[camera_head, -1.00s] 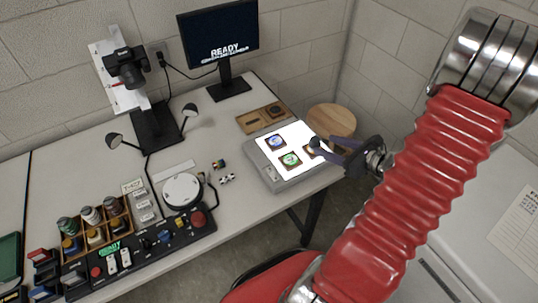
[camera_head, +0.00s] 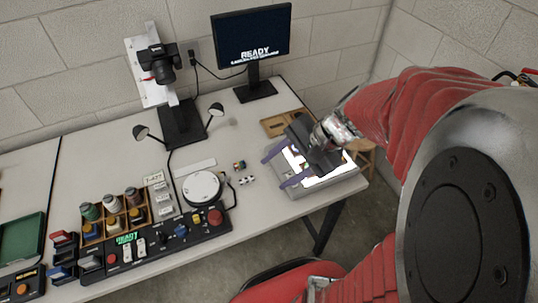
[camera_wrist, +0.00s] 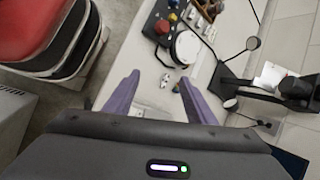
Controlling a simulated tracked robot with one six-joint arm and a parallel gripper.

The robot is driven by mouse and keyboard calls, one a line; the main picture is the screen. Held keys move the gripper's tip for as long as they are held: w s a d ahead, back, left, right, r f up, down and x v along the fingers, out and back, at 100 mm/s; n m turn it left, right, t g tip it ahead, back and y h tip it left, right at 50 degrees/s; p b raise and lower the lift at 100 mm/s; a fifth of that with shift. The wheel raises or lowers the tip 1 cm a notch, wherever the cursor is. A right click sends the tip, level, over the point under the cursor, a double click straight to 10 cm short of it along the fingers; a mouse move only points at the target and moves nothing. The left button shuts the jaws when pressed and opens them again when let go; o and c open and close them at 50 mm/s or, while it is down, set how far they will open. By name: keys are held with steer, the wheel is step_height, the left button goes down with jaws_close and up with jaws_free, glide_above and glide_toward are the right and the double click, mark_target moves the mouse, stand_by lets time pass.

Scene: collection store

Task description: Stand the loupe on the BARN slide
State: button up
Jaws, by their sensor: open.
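The lit light box (camera_head: 325,193) stands at the right end of the bench in the head view. My gripper (camera_head: 274,173) is over it, with its two purple fingers spread apart and pointing left. The fingers also show in the wrist view (camera_wrist: 158,76), open with nothing held between them. My gripper and wrist cover most of the glowing panel. The slides are hidden or too covered to tell apart, and no label reading BARN can be read. I cannot make out the loupe in either current view.
A wooden tray (camera_head: 272,128) lies behind the light box. A monitor (camera_head: 250,38) and camera stand (camera_head: 180,125) are at the back. A white round disc (camera_head: 202,187), small items (camera_head: 245,181) and a control panel (camera_head: 150,243) lie to the left.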

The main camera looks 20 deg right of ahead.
steer(key=s+a+r+n+t+h, duration=0.1)
steer(key=s+a+r+n+h, duration=0.1)
steer(key=n, duration=0.4)
steer(key=s+a+r+n+h, duration=0.2)
steer(key=s+r+n+h, duration=0.1)
steer(key=r+n, duration=0.4)
steer(key=shift+s+r+t+h, duration=0.25)
steer(key=shift+r+t+h, duration=0.05)
steer(key=shift+t+h, duration=0.1)
